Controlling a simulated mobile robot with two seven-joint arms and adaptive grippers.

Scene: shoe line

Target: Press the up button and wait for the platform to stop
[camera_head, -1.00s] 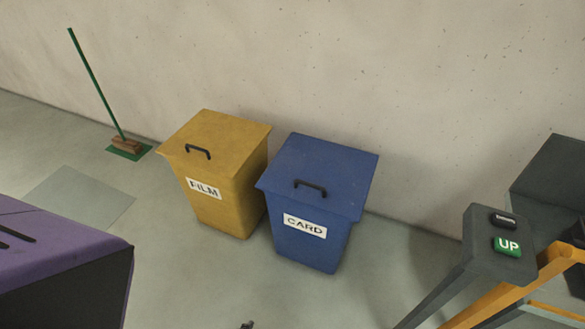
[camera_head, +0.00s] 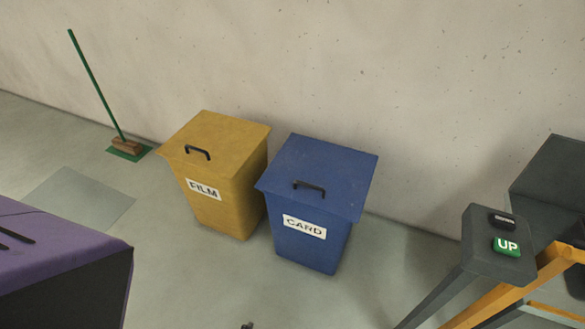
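The green UP button (camera_head: 507,246) sits on the sloped top of a dark grey control box (camera_head: 480,262) at the right. A small black button or label (camera_head: 503,220) is above it on the same box; its text is too small to read. No gripper is near the button in this view. A small dark tip shows at the bottom edge, but I cannot tell what it is. The platform cannot be clearly made out; orange rails (camera_head: 553,262) and a dark grey block (camera_head: 556,180) stand beside the control box.
A yellow FILM bin (camera_head: 225,190) and a blue CARD bin (camera_head: 318,190) stand closed against the concrete wall. A green broom (camera_head: 97,85) leans at the left. A purple-topped dark box (camera_head: 60,255) fills the lower left. The floor between is clear.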

